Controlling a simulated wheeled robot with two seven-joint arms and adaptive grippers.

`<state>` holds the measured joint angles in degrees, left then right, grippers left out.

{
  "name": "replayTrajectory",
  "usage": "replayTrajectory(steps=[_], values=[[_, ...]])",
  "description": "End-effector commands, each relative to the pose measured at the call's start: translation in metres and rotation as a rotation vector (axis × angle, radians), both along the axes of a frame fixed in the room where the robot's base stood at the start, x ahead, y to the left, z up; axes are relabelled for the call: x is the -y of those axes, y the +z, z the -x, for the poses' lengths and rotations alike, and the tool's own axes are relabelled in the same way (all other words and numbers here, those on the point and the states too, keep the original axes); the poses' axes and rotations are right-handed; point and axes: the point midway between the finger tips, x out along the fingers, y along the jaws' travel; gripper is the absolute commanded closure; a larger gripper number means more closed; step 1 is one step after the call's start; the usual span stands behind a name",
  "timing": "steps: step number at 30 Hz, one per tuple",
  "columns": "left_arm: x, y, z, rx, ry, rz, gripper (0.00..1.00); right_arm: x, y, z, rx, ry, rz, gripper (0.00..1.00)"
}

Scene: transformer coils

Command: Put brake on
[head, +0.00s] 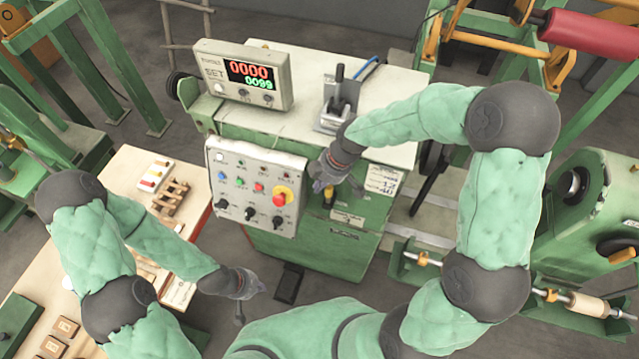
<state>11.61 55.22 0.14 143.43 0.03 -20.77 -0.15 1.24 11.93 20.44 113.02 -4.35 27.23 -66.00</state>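A green winding machine with a cream top (288,123) stands in the middle of the head view. A lever with a dark handle (339,78) stands upright in a metal bracket on its top. A small yellow-and-black part (329,194) sits on the front face, just below my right gripper. I cannot tell which of these is the brake. My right gripper (337,184) looks open and empty, its fingers spread in front of the machine beside the control panel; contact cannot be told. My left gripper (253,301) looks open and empty, low in front of the machine.
The control panel (252,186) has several knobs and a red-and-yellow stop button (282,195). A counter display (243,76) stands on the machine's top. A table (128,168) with small parts is at the left. A dark pedal (288,283) is on the floor.

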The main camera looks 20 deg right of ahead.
Motion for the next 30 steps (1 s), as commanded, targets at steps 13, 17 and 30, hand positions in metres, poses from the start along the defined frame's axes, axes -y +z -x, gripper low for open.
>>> replayTrajectory(steps=[13, 17, 30], values=[[0.000, -0.016, 0.000, 0.000, 0.000, 0.000, 1.00, 0.027, 0.000, 0.018, 0.000, -0.003, 0.000, 1.00], [0.000, -0.023, 0.000, 0.000, 0.000, 0.000, 1.00, 0.036, -0.002, 0.024, 0.000, -0.003, 0.000, 1.00], [0.000, -0.041, 0.000, 0.000, 0.000, 0.000, 1.00, 0.058, -0.009, 0.040, -0.002, -0.001, 0.000, 1.00]])
